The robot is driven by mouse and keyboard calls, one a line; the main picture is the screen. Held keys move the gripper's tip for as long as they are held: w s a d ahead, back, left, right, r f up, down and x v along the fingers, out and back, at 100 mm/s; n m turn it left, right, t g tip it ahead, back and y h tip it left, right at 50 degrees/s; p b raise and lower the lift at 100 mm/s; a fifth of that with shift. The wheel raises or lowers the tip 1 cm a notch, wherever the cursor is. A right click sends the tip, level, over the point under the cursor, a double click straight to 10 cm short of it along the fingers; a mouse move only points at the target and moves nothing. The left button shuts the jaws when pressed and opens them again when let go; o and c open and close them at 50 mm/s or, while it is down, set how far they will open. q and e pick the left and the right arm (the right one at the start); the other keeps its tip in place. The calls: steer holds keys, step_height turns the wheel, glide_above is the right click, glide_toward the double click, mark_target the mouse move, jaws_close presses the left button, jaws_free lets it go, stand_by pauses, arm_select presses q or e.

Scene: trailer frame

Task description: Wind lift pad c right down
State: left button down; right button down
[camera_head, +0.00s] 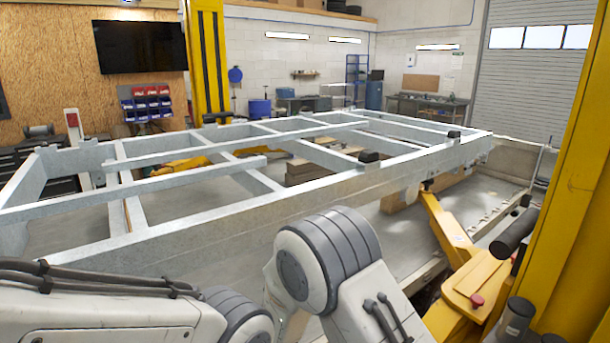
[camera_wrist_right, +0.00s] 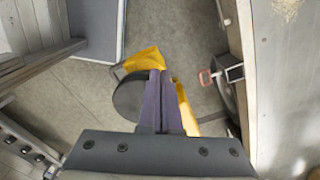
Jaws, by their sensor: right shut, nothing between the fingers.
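In the right wrist view, a dark round pad (camera_wrist_right: 130,97) lies just left of my right gripper's fingers, which cover its right part. Yellow lift-arm metal (camera_wrist_right: 146,58) shows beyond the fingertips and to their right. My right gripper (camera_wrist_right: 157,76) is shut and empty, its fingers pointing over the pad's edge. I cannot tell whether they touch it. No label shows which pad is c. In the head view, a yellow lift arm (camera_head: 480,277) reaches under the trailer frame (camera_head: 300,195) at the right. My right gripper is hidden there, and my left gripper is out of view.
A yellow post (camera_head: 575,190) stands close at the right, with black cylinders (camera_head: 513,233) beside the lift arm. A red knob (camera_head: 477,299) sits on that arm. Grey floor (camera_wrist_right: 60,95) is open at left.

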step_height(320, 180, up, 6)
steer(key=p, duration=0.4)
steer(key=shift+a, duration=0.35)
steer(key=s+d+n, duration=0.3)
steer(key=s+n, duration=0.3)
step_height(320, 180, down, 6)
steer(key=b, duration=0.6)
steer(key=shift+s+b, duration=0.35)
steer(key=shift+w, duration=0.15)
